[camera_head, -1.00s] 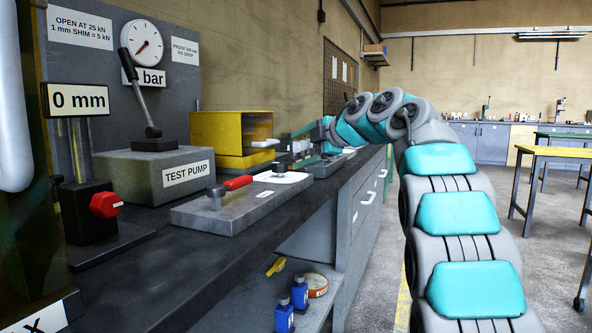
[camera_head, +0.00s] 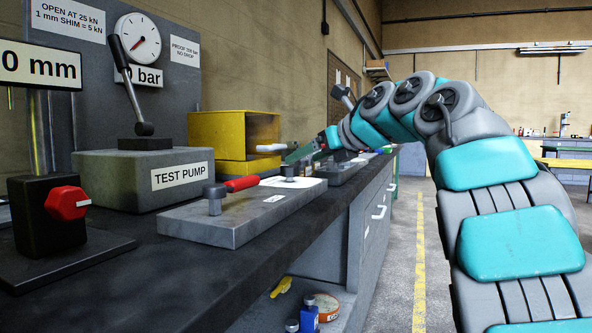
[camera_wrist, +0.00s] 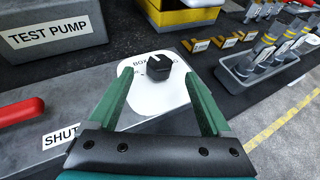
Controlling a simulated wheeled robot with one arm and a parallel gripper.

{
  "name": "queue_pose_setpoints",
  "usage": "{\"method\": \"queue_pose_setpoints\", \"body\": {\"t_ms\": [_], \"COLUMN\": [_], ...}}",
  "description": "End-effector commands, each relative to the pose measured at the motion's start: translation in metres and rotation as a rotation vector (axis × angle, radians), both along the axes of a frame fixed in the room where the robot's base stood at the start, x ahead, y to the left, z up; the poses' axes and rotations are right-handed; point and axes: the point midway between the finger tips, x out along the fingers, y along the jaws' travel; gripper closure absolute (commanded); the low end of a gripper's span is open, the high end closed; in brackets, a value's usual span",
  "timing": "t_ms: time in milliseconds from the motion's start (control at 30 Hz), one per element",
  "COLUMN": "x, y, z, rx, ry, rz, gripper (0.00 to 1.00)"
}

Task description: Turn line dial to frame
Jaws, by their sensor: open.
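The line dial is a black knob (camera_wrist: 160,71) on a white plate (camera_wrist: 178,98) in the wrist view. Its white mark points up toward the plate's far side; the lettering there is partly hidden by the knob. In the head view the dial plate (camera_head: 303,183) shows at the right end of the grey block, with the knob small. My gripper (camera_wrist: 157,74) is open, its green fingers spread left and right of the knob, which appears between or just beyond the tips. I cannot tell whether they touch. The head view shows my gripper (camera_head: 304,151) above the plate.
A red lever (camera_wrist: 20,111) lies on the grey block (camera_head: 240,221), left of the dial. The test pump (camera_head: 150,178) and yellow box (camera_head: 215,135) stand behind. A grey tray (camera_wrist: 265,72) of shim-like pieces lies right. A red hexagonal knob (camera_head: 66,200) is at front left.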

Motion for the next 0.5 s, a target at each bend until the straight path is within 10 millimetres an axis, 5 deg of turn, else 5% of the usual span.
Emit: {"method": "queue_pose_setpoints", "body": {"t_ms": [500], "x": [0.047], "y": [0.042], "z": [-0.026], "rx": [0.001], "ry": [0.002], "rz": [0.001], "gripper": [0.17]}}
